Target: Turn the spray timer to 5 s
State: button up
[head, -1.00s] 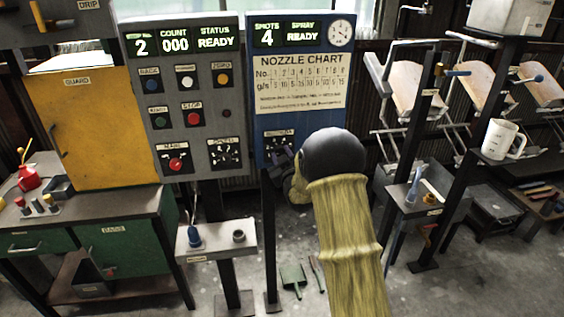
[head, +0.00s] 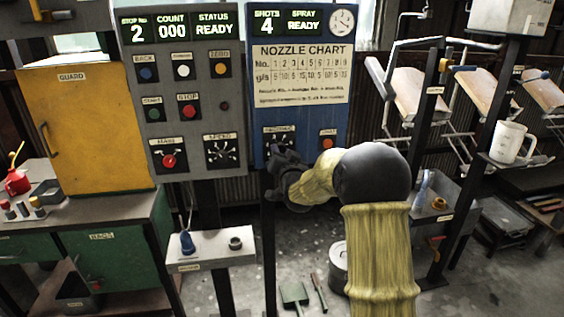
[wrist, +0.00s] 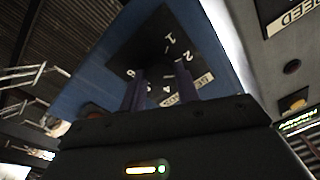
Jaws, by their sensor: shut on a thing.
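The spray timer is a black dial plate (head: 279,138) with white marks, low on the blue panel. It fills the middle of the wrist view (wrist: 158,42), tilted, with 1, 2 and 8 readable around it. My gripper (head: 279,153) is at the dial from below. In the wrist view my two fingers (wrist: 158,85) reach up over the plate and are shut on the timer's knob. The knob is mostly hidden between the fingers, and I cannot read which number it points to.
The blue panel also carries a nozzle chart (head: 300,75), a display reading shots 4 and spray READY (head: 288,21), and an orange-red button (head: 327,140). The grey panel (head: 183,123) with buttons and a speed dial stands close on the left. A small shelf (head: 211,251) is below it.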

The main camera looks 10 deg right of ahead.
jog(key=m+b, duration=0.9)
jog(key=m, duration=0.3)
jog(key=m+g+h+b, duration=0.1)
jog(key=m+b, duration=0.8)
jog(key=m, duration=0.4)
jog(key=shift+f+h, duration=0.1)
jog(key=shift+h, duration=0.2)
jog(key=shift+m, duration=0.4)
jog(key=o, duration=1)
jog(key=shift+c, duration=0.2)
jog(key=shift+s, duration=0.15)
